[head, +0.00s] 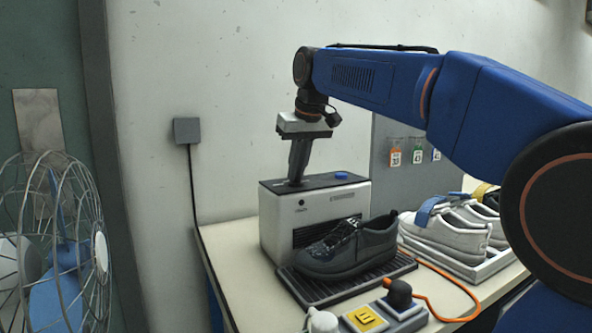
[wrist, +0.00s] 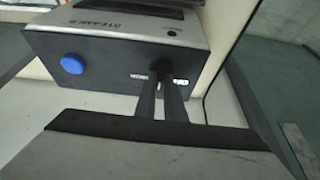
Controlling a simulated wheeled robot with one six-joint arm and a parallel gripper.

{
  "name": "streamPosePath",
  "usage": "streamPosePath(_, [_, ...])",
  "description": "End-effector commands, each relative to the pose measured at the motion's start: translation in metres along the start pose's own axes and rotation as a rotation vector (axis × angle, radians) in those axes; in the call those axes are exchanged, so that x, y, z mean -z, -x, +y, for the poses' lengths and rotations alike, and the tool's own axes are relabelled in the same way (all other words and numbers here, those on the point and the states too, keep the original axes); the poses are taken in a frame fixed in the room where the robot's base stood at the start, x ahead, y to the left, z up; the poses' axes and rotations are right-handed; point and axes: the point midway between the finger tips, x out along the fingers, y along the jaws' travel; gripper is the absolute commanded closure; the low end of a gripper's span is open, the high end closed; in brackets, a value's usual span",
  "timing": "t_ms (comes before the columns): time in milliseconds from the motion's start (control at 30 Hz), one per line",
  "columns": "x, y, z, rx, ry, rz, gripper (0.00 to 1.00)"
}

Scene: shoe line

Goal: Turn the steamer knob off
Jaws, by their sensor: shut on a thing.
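The steamer (head: 276,222) is a light grey box with a dark top panel, standing on the table against the wall. My gripper (head: 294,183) points down onto the left part of that top panel. In the wrist view my gripper (wrist: 162,88) has its two dark fingers close together, shut on the small dark steamer knob (wrist: 158,72). The fingers hide most of the knob, so its setting cannot be told. Small white labels show on either side of it. A blue button (head: 341,175) sits on the right of the top panel; it also shows in the wrist view (wrist: 72,64).
A dark shoe (head: 350,252) stands on a black rack (head: 318,291) before the steamer. White shoes (head: 448,232) sit in a tray to the right. An orange cable, a yellow-topped control box (head: 365,319) and a caged fan (head: 55,250) are nearer.

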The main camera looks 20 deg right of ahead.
Motion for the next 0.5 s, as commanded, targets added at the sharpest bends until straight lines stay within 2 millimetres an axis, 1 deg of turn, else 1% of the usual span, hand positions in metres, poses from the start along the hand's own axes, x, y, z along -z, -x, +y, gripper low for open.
streamPosePath(500, [0.0013,-0.0003,0.0045,0.188,0.45,0.0,1.0])
